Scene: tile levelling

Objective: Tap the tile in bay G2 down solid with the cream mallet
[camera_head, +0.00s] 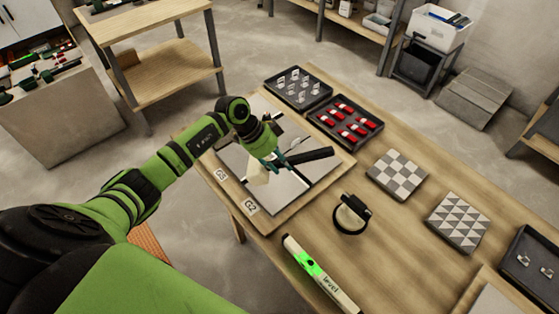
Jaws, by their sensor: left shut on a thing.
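My left gripper (273,157) is shut on the cream mallet, over the tile board. The mallet's black handle (312,157) sticks out to the right of the fingers, and its cream head (257,171) shows just left of them. The wooden board (270,219) has the labels G1 (220,174) and G2 (250,206) on its front edge. A pale grey tile (302,192) lies in bay G2, partly hidden by the gripper and mallet. I cannot tell whether the mallet head touches the tile. My right gripper is not in view.
A green-lit level (320,274) lies at the table's front. A black-handled ring tool (351,214) stands right of the board. Behind are trays of clear clips (298,88) and red wedges (345,122). Patterned tiles (397,174) (458,222) and another tray (531,264) lie right.

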